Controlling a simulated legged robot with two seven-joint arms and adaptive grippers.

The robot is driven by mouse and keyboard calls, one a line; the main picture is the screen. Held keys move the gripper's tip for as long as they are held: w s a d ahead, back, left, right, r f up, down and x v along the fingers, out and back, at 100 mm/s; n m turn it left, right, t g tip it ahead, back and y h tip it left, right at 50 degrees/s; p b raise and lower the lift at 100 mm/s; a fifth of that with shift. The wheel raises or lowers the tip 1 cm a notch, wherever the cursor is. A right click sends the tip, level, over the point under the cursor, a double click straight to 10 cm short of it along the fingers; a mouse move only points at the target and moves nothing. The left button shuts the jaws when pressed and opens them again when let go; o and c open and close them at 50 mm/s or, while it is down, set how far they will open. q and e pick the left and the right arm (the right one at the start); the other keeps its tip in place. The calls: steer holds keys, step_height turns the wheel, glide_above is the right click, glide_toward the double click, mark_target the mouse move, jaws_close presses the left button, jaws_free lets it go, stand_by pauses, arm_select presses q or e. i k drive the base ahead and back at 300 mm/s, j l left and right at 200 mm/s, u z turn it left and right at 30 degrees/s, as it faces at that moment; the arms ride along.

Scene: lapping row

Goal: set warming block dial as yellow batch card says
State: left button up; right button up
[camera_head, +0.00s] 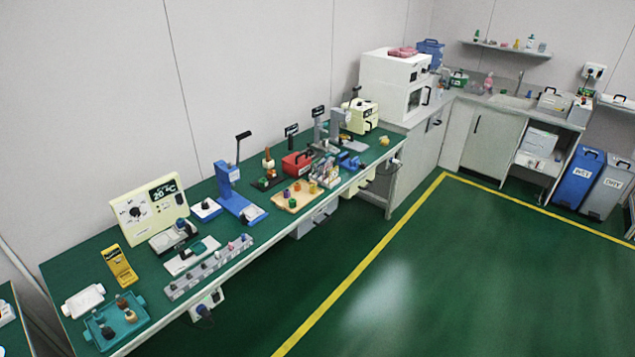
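The warming block (148,211) is a cream unit standing at the back of the left part of the green bench. Its sloped front carries a dark round dial (135,211) on the left and a black display (163,191) that appears to read 20 °C. The marks around the dial and its pointer are too small to read. A yellow card in a stand (119,265), likely the batch card, stands in front and to the left of the warming block. Its writing is too small to read. Neither of my grippers is in view.
A teal tray (102,341) with small bottles, a white tray (83,300) and a long grey rack (208,267) lie along the bench front. A blue press (237,195) stands right of the block. The green floor right of the yellow line (360,265) is clear.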

mark_target(135, 212)
steer(key=i+l, duration=0.1)
steer(key=l, duration=0.2)
steer(key=i+l, duration=0.1)
steer(key=l, duration=0.25)
steer(key=i+l, duration=0.1)
steer(key=l, duration=0.2)
steer(key=u, duration=1.4)
steer(key=i+l, duration=0.15)
